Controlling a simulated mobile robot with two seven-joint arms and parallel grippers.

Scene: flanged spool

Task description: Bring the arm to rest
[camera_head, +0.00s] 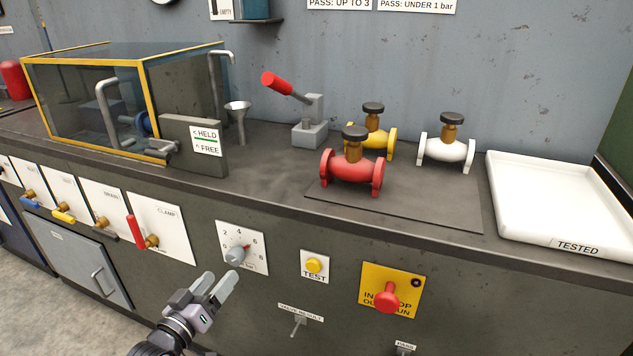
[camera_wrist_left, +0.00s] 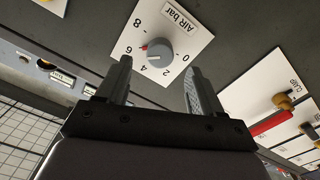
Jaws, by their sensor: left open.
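My left gripper (camera_head: 222,285) is open and empty. It is in front of the bench's front panel, just below the air pressure dial (camera_head: 236,256). In the left wrist view the two fingers (camera_wrist_left: 157,85) stand apart, and the grey dial knob (camera_wrist_left: 158,50) shows beyond and between them. I cannot tell exactly how far the fingers are from the knob; a gap shows between them in the head view. My right gripper is not in view.
The panel also carries a red clamp lever (camera_head: 136,231), a yellow test button (camera_head: 314,265) and a red knob (camera_head: 387,297). Red (camera_head: 351,172), yellow (camera_head: 388,139) and white (camera_head: 446,151) flanged valves stand on the bench beside a white tray (camera_head: 560,243). Floor at lower left is clear.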

